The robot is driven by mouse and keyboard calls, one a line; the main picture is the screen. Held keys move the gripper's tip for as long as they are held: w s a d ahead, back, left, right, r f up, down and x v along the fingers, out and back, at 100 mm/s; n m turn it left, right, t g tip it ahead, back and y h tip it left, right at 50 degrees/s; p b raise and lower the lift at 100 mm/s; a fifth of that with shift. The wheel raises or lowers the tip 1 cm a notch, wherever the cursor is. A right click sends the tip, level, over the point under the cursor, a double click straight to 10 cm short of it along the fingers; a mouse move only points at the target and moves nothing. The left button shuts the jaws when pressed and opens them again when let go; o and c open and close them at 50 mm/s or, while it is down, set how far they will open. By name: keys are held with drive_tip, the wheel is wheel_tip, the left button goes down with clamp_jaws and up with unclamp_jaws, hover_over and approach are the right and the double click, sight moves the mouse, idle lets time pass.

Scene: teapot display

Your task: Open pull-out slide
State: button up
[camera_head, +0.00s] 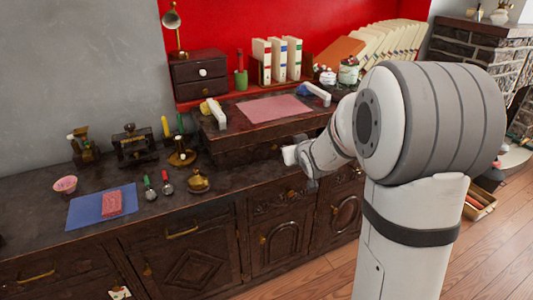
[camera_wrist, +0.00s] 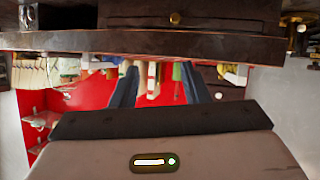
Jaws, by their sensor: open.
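The raised dark wooden stand (camera_head: 262,126) sits on the long counter, with a pink mat (camera_head: 272,108) on top. I take its front to hold the pull-out slide, but my arm partly hides this front and I cannot make out the slide's outline. A small brass knob (camera_wrist: 175,18) on a dark wooden front shows at the top of the wrist view. My gripper (camera_head: 296,158) is in front of the stand, low near the counter's front edge. In the wrist view its two dark fingers (camera_wrist: 160,85) are apart, with nothing held between them. The knob lies beyond the fingers, not between them.
Spoons, a brass pot (camera_head: 198,181) and small brass pieces stand nearby. White binders (camera_head: 278,60) and a small drawer box (camera_head: 200,72) stand behind. Cabinet doors are below.

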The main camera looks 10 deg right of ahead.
sight(274, 148)
drive_tip(key=w+a+f+n+t+y+b, duration=0.15)
drive_tip(key=w+f+t+y+b, duration=0.25)
drive_tip(key=w+f+b, duration=0.5)
drive_tip(key=shift+n, duration=0.35)
drive_tip(key=shift+f+p+x, duration=0.3)
drive_tip(key=shift+x, duration=0.9)
drive_tip(key=shift+f+p+x, duration=0.3)
drive_tip(key=shift+p+x, duration=0.05)
drive_tip(key=shift+x, duration=0.8)
drive_tip(key=shift+f+p+x, duration=0.25)
drive_tip(key=shift+p+x, duration=0.05)
drive_tip(key=shift+x, duration=0.9)
drive_tip(key=shift+c, duration=0.4)
clamp_jaws()
